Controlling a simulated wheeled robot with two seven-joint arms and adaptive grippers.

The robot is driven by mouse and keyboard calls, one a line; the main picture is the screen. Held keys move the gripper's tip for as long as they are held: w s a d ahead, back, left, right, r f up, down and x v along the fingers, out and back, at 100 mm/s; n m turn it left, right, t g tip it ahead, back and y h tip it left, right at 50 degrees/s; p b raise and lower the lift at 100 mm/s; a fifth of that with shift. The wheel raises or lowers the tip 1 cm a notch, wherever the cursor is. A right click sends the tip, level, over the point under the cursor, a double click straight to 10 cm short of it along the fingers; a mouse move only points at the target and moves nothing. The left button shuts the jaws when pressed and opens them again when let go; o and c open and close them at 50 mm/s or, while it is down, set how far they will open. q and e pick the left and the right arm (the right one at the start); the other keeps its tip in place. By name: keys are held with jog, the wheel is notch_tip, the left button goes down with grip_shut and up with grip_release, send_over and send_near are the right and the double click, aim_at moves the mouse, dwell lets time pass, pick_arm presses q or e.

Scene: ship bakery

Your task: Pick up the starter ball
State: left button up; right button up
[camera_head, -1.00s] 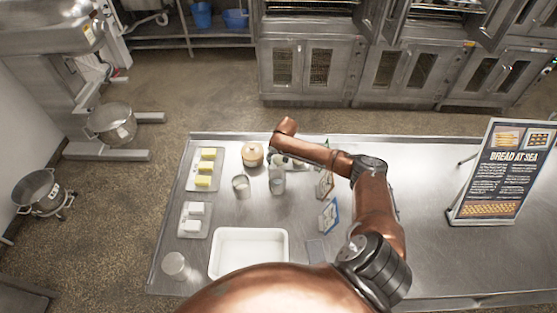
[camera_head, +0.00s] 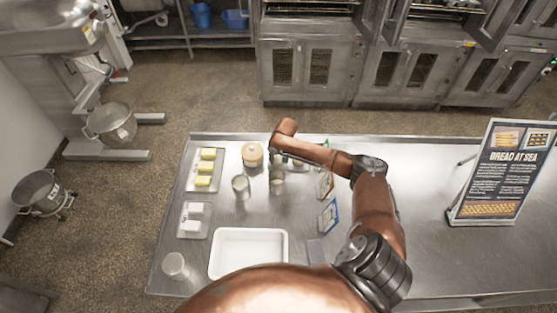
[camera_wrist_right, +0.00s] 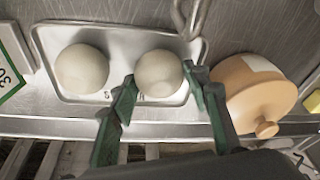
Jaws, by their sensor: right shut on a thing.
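Two round, pale dough balls show in the right wrist view on a small metal tray (camera_wrist_right: 50,82) with partly hidden lettering. One ball (camera_wrist_right: 82,69) sits free on the left. The other ball (camera_wrist_right: 158,73), on the right, is between the green fingers of my right gripper (camera_wrist_right: 158,85), which is shut on it. It is over the tray; I cannot tell whether it touches the tray. In the head view my right forearm hides most of the tray and the balls. My left gripper is not in view.
A round wooden lidded pot (camera_wrist_right: 255,95) stands close beside the right finger; it also shows in the head view (camera_head: 252,156). Metal cups (camera_head: 241,188), a white tub (camera_head: 248,233), butter blocks (camera_head: 204,181) and small signs (camera_head: 328,214) share the table. The table's right part is largely clear.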

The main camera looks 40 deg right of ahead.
jog(key=shift+r, duration=0.1)
jog(key=shift+r, duration=0.55)
jog(key=s+d+r+b, duration=0.1)
jog(key=s+r+b, duration=0.1)
jog(key=s+r, duration=0.9)
jog(key=s, duration=0.3)
jog(key=shift+r, duration=0.4)
jog(key=shift+w+d, duration=0.1)
